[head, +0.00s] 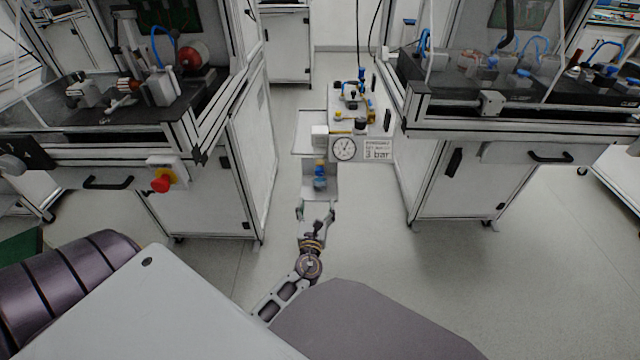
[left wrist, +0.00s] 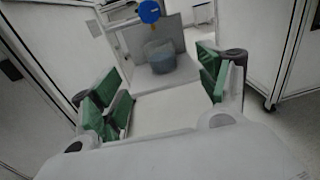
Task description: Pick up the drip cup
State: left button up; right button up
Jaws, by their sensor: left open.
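The drip cup (left wrist: 161,60) is a small translucent blue-grey cup. In the left wrist view it stands upright at the back of a pale shelf (left wrist: 165,108), under a blue knob (left wrist: 149,11). In the head view the cup (head: 320,184) is small, below the gauge panel. My left gripper (head: 316,212) is open and empty, just on the near side of the shelf. In the left wrist view, its green-padded fingers (left wrist: 160,84) are spread on either side of the shelf, with the cup beyond them and apart from them. My right gripper is not in view.
A round gauge (head: 344,149) and a "bar" sign (head: 377,149) are on the small bench's front. A cabinet (head: 225,165) with a red emergency knob (head: 161,184) is on the left; another cabinet (head: 470,185) is on the right.

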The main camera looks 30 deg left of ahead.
aim_at(320, 184)
pick_arm(q)
jog(key=shift+w, duration=0.1)
jog(key=shift+b+x, duration=0.65)
jog(key=shift+x, duration=3.1)
jog(key=shift+w+a, duration=0.25)
jog(key=shift+w, duration=0.05)
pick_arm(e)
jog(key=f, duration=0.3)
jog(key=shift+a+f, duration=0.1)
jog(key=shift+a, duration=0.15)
pick_arm(q)
jog(key=shift+w, duration=0.1)
jog(key=shift+a, duration=0.1)
